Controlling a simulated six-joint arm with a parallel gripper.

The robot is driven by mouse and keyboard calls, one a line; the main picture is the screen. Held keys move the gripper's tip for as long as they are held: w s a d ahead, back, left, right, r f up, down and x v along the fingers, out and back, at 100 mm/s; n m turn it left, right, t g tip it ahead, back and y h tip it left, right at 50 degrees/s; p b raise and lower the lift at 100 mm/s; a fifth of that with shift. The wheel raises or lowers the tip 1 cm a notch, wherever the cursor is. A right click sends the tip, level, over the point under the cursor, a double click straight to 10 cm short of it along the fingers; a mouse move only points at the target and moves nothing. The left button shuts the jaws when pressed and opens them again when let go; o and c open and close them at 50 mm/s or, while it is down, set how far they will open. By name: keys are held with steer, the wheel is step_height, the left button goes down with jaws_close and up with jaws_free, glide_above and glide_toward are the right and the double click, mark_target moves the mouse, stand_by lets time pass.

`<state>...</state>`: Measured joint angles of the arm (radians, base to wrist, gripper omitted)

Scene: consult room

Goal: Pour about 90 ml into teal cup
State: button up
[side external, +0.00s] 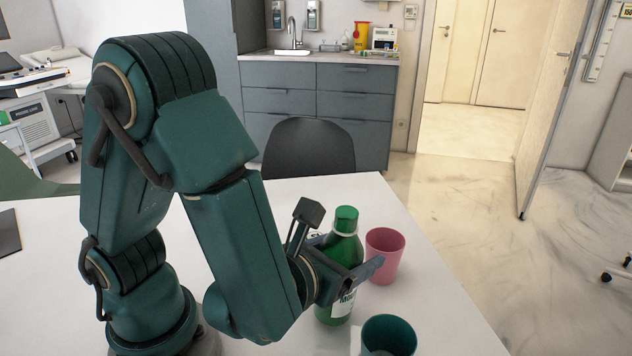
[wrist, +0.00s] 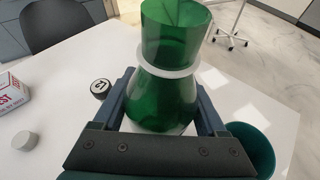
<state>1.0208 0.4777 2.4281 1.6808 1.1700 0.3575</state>
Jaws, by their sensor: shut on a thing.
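A green bottle (side external: 343,247) with a white label and a pale ring round its neck stands upright near the right side of the white table. My gripper (side external: 345,272) is shut on its body; in the wrist view a finger lies on each side of the bottle (wrist: 163,95). I cannot tell whether its base touches the table. The teal cup (side external: 390,333) stands upright in front of the bottle, cut off by the lower picture edge.
A pink cup (side external: 386,254) stands close behind the bottle to the right. The wrist view shows a white and red box (wrist: 13,92), a small grey cylinder (wrist: 25,141) and a round black-and-white object (wrist: 100,88) on the table (wrist: 62,115). A dark chair (side external: 309,147) stands behind the table.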

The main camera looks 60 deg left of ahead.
steer(key=shift+f+n+h, duration=0.1)
steer(key=shift+n+h, duration=0.2)
steer(key=shift+w, duration=0.1)
stand_by(2.7)
